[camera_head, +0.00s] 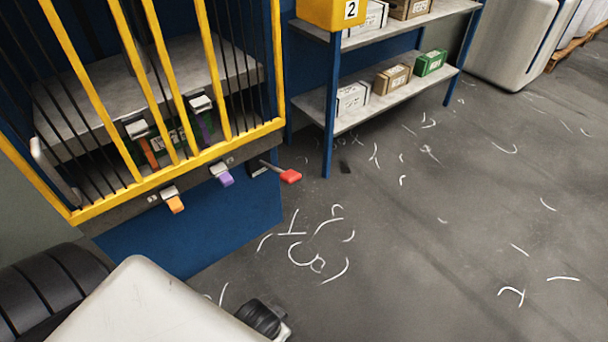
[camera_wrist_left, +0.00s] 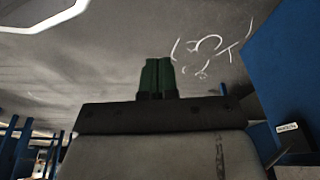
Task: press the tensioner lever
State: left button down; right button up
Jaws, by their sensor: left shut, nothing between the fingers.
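The tensioner lever (camera_head: 290,176) has a red handle on a dark shaft. It sticks out to the right from a black labelled plate (camera_head: 258,169) at the lower right corner of the loom's yellow frame. In the left wrist view my left gripper (camera_wrist_left: 158,78) shows two green fingers shut together, with nothing between them. A dark part with a small white label (camera_wrist_left: 287,128) is at the right edge of that view; the red handle does not show there. The fingers are apart from it. I cannot make out the left fingers in the head view. My right gripper is in neither view.
The loom's yellow barred guard (camera_head: 180,165) stands at the left, with an orange tab (camera_head: 175,204) and a purple tab (camera_head: 226,180) below it. A shelf unit (camera_head: 327,120) with boxes stands behind. White thread scraps lie on the open grey floor (camera_head: 430,240).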

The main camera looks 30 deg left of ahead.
pick_arm(q)
jog(key=w+d+r+m+h+b, duration=0.15)
jog(key=w+r+m+b, duration=0.35)
jog(key=w+r, duration=0.75)
jog(key=w+a+r+n, duration=0.1)
jog(key=w+a+r, duration=0.8)
jog(key=w+a, duration=0.1)
jog(key=w+a+r+n+h, duration=0.1)
jog(key=w+a+r, duration=0.8)
jog(key=a, duration=0.3)
jog(key=shift+w+a, duration=0.4)
jog(key=shift+w, duration=0.2)
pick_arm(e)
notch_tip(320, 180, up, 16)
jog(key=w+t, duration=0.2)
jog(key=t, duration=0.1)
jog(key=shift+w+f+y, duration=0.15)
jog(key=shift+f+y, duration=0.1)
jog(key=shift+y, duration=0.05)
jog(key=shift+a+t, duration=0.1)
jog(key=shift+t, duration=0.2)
